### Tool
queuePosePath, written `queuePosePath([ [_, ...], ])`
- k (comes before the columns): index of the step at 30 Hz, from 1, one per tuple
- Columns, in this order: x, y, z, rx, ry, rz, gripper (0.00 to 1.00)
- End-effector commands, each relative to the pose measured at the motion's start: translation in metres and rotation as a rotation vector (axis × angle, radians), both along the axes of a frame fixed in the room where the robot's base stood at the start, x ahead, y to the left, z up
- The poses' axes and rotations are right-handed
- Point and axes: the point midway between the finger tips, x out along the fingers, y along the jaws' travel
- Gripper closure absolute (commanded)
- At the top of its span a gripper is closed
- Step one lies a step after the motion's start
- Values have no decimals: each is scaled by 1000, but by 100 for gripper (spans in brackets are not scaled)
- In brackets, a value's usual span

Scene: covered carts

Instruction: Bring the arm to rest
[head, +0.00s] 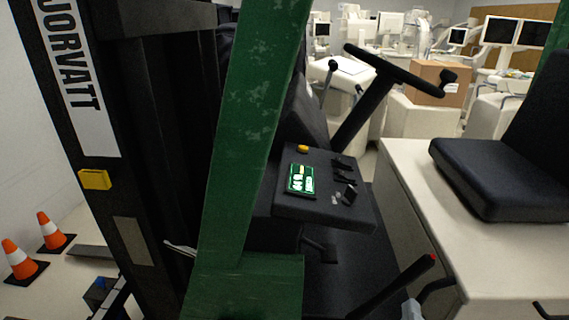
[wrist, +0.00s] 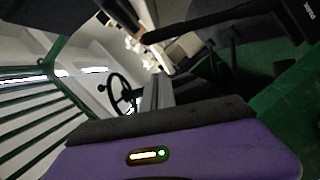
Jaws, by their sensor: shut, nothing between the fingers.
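My gripper's fingers do not show clearly in either view. In the wrist view, a purple casing (wrist: 210,155) with a dark upper edge and a small lit yellow and white indicator fills the bottom; it looks like part of my own arm. No object shows held there. In the head view, I cannot make out my arm for certain.
A green post (head: 245,130) of a forklift-like vehicle stands close in front. Behind it are a control panel (head: 325,200), a steering wheel (head: 400,68) and a black seat (head: 505,165). Orange cones (head: 18,258) stand at left. A cardboard box (head: 438,82) and white equipment lie beyond.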

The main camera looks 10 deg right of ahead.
Motion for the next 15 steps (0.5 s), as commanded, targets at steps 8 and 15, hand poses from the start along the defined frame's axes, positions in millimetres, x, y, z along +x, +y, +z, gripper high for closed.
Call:
queuePosePath([
  [8,21,46,11,92,-97,204,100],
  [15,-12,104,-11,338,-148,483,100],
])
